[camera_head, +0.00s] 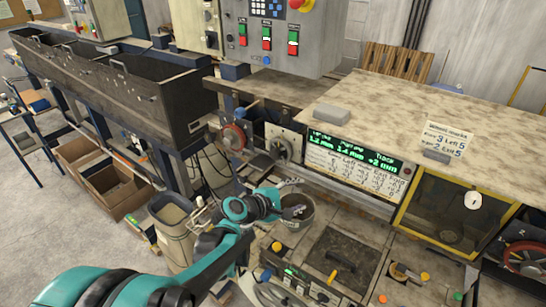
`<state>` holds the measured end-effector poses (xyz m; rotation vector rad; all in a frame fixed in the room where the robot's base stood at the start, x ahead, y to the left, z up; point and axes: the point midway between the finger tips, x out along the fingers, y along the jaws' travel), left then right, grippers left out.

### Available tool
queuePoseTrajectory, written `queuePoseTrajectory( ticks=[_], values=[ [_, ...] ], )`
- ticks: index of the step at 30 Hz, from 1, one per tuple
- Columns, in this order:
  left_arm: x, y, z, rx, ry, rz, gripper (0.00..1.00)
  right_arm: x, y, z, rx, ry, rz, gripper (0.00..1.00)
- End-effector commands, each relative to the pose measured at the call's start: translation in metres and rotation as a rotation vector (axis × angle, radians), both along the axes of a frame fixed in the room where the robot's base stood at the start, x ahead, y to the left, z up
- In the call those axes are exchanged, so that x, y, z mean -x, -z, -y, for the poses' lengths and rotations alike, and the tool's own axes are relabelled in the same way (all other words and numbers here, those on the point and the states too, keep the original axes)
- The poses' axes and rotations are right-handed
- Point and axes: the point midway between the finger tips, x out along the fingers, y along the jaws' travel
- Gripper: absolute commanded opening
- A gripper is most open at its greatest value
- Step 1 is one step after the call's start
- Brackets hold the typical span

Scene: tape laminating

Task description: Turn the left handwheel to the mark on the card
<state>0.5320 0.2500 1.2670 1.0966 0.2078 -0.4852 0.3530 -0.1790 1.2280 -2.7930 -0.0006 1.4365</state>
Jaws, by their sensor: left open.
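A handwheel with a red rim (235,137) is on the machine front, left of centre, with a blue knob above it. The white card (447,138) lies on the machine top with handwritten marks, including "Left 5", though the writing is small. My right gripper is not in view.
A green-lit display (355,150) shows gap and track readings above a printed table. A yellow-framed window (450,215) is at right, with another red handwheel (526,258) beyond. A dark trough (110,85) runs along the left. A bin (172,225) stands beside my left arm.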

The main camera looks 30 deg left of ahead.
Motion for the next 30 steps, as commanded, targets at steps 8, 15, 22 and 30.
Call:
queuePoseTrajectory(
  ticks=[8, 15, 22, 30],
  values=[
    [-0.03, -0.013, -0.12, 0.757, -0.339, 0.156, 0.56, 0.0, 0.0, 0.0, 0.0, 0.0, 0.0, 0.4],
    [-0.034, -0.015, -0.149, 0.952, -0.389, 0.205, 0.56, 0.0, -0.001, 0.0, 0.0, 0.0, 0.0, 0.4],
    [-0.07, -0.016, -0.145, 0.952, -0.387, 0.203, 0.56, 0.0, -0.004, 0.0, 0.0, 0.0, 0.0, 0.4],
    [-0.102, -0.015, -0.143, 0.949, -0.389, 0.205, 0.56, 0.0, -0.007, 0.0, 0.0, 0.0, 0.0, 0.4]
  ],
)
